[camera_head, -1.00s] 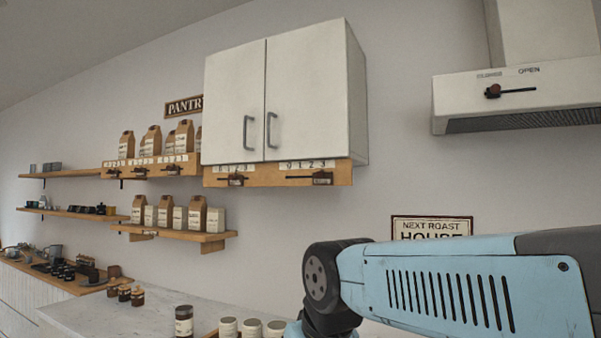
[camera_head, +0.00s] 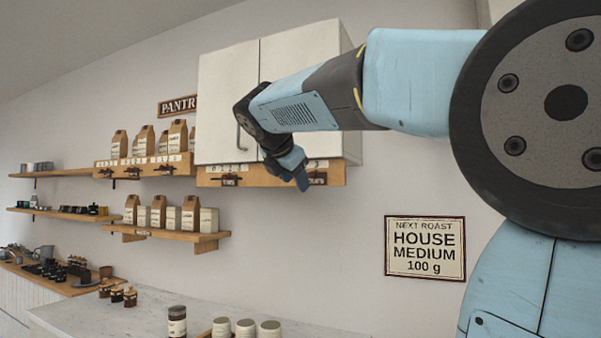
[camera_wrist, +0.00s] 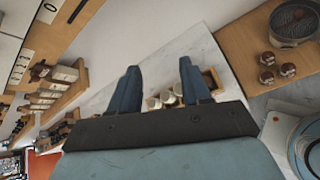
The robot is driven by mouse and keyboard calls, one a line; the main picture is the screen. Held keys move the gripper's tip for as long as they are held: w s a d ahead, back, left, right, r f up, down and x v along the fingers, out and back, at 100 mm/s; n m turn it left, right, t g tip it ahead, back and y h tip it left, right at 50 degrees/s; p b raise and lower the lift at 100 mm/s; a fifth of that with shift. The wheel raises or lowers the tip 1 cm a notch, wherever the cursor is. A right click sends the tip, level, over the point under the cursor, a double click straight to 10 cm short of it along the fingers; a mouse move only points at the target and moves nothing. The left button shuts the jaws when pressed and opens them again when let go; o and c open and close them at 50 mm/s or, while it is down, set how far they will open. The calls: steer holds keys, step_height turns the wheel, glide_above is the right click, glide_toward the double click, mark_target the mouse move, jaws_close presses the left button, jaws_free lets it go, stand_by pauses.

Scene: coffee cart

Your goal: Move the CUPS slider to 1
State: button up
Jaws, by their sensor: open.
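A wooden slider board (camera_head: 208,177) runs under the white cabinet in the head view. It carries a left slider (camera_head: 229,180) and a right slider (camera_head: 317,179), each below a white number strip. Their small labels are too blurred to tell which is CUPS, and my gripper hides part of the board between them. My gripper (camera_head: 299,178) is in front of the board, just left of the right slider; contact cannot be told. In the wrist view, my gripper (camera_wrist: 160,88) has its fingers apart with nothing between them. Part of a number strip (camera_wrist: 32,42) shows at upper left there.
The white cabinet (camera_head: 227,90) is directly above, partly behind my arm. A pantry shelf with more sliders (camera_head: 135,171) and coffee bags is to the left. Pale canisters (camera_head: 245,328) stand on the marble counter (camera_head: 150,310) below. The wall around the roast sign (camera_head: 425,248) is clear.

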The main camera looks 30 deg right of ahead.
mark_target(312, 173)
steer(key=w+d+r+n+h, duration=0.2)
steer(key=w+r+n, duration=0.3)
steer(key=r, duration=0.3)
steer(key=x, duration=1.3)
steer(key=shift+d+r, duration=0.15)
steer(key=shift+r, duration=0.05)
jaws_close()
